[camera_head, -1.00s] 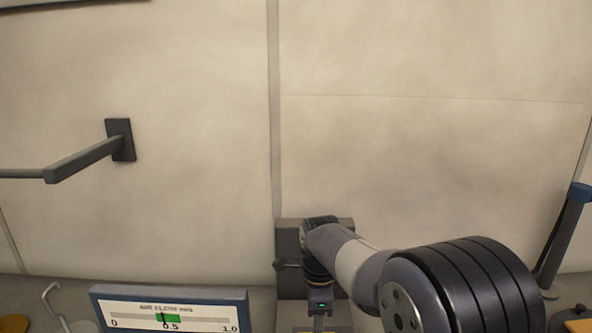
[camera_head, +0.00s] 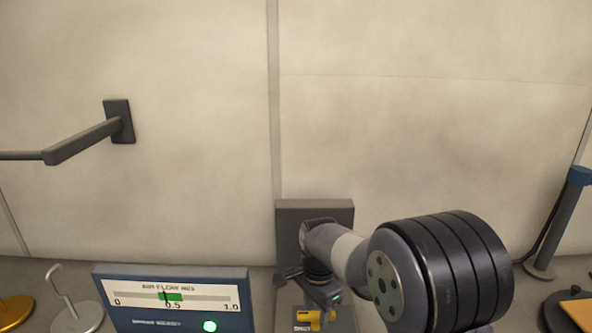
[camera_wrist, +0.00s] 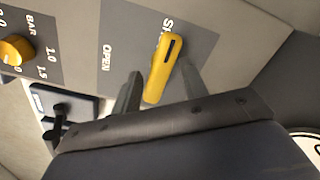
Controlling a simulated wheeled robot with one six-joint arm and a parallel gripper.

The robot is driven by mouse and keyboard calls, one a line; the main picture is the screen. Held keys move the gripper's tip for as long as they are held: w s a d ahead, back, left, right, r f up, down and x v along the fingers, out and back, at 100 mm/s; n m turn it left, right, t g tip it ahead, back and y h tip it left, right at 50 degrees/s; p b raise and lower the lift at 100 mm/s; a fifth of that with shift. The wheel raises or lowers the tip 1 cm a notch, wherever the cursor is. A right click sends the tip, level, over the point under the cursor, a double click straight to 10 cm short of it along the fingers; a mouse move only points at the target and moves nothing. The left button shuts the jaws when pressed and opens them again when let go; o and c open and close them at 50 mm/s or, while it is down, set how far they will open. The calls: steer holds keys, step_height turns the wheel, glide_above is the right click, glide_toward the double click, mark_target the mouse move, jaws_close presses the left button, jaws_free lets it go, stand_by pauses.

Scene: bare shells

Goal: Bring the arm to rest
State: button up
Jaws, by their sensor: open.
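My arm (camera_head: 345,255) reaches out from the lower right in the head view, bent down at the wrist in front of a grey upright block. In the wrist view my gripper (camera_wrist: 159,76) is open, with one grey finger on each side of a yellow lever (camera_wrist: 160,72). I cannot tell whether either finger touches it. The lever stands on a grey plate (camera_wrist: 118,35) marked "OPEN", with a second word partly hidden. In the head view a yellow part (camera_head: 313,317) shows just below my gripper (camera_head: 328,299).
A gauge box (camera_head: 172,272) with its pointer in the green band and a lit green lamp stands left of my arm. A hook stand (camera_head: 75,300) is farther left, a blue-topped post (camera_head: 563,220) at right. A bar (camera_head: 85,140) juts from the wall. A yellow knob (camera_wrist: 15,48) sits nearby.

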steer(key=shift+n, duration=1.1)
steer(key=shift+r, duration=0.1)
